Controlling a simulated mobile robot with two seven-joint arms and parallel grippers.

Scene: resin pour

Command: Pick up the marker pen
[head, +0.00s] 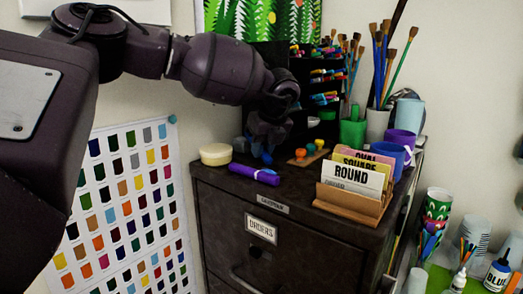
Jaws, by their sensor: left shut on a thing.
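My left gripper (263,137) reaches down over the back left of the dark cabinet top, in front of the black rack. It is shut on a small dark-blue thing (266,158), which looks like the marker pen. The fingers hide most of it, and its cap and tip cannot be made out. It is low, close to the cabinet top; I cannot tell whether it touches. My right gripper is not in view.
A purple roll (254,174) with a white band lies just in front. A round cream tin (215,154) is left of it. The rack (318,80) holds several colored pens.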

